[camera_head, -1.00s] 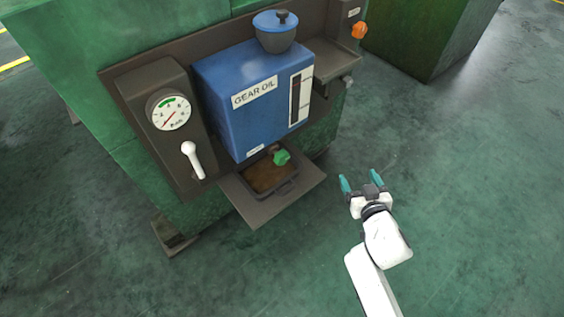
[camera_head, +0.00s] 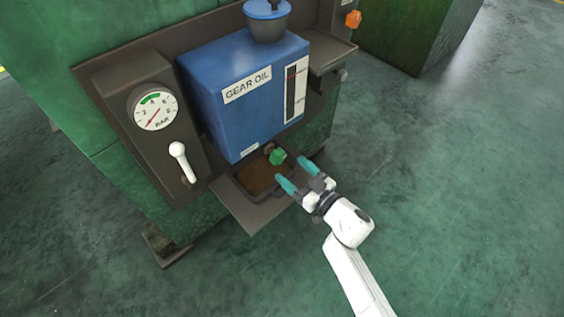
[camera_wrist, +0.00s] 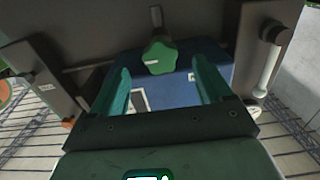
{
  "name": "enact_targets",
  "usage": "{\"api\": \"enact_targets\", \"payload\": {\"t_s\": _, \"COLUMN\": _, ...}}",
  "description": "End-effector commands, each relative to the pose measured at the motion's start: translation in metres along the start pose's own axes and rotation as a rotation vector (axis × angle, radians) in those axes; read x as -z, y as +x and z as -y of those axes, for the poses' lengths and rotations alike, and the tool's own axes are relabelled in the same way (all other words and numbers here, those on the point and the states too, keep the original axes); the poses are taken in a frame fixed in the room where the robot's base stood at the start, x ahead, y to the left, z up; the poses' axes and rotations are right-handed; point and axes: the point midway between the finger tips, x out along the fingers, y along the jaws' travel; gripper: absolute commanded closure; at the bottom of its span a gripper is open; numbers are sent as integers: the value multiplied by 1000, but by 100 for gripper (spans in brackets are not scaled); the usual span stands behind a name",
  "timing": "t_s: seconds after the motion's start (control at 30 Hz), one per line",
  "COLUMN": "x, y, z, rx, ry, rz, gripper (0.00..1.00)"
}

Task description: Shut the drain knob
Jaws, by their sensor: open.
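The drain knob is a green lobed knob (camera_head: 277,157) low on the front of the blue gear oil tank (camera_head: 240,95), above a drip tray. In the wrist view the green knob (camera_wrist: 160,57) with a pale mark sits between and beyond my two fingers, on a short stem. My gripper (camera_head: 297,176) has teal fingers, is open and empty, and is just right of and in front of the knob, apart from it. In the wrist view my gripper (camera_wrist: 162,85) shows its fingers on both sides of the knob's line.
A dark tray (camera_head: 240,205) with brown oil lies under the knob. A gauge (camera_head: 155,110) and a white-handled lever (camera_head: 180,155) are to the left. An orange knob (camera_head: 353,19) is at the upper right. Open floor (camera_head: 450,180) lies to the right.

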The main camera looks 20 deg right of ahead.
Motion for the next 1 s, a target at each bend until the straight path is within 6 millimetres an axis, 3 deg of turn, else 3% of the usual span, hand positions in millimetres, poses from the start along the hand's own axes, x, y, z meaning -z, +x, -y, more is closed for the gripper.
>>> {"api": "enact_targets", "payload": {"t_s": 0.1, "x": -2, "y": 22, "z": 0, "rx": 0, "ry": -1, "rz": -2, "gripper": 21}}
{"api": "enact_targets", "payload": {"t_s": 0.3, "x": -1, "y": 46, "z": 0, "rx": 1, "ry": -2, "rz": -1, "gripper": 21}}
{"api": "enact_targets", "payload": {"t_s": 0.7, "x": 0, "y": 53, "z": 0, "rx": -1, "ry": 0, "rz": 0, "gripper": 21}}
{"api": "enact_targets", "payload": {"t_s": 1.0, "x": 0, "y": 53, "z": 0, "rx": -1, "ry": 0, "rz": 0, "gripper": 48}}
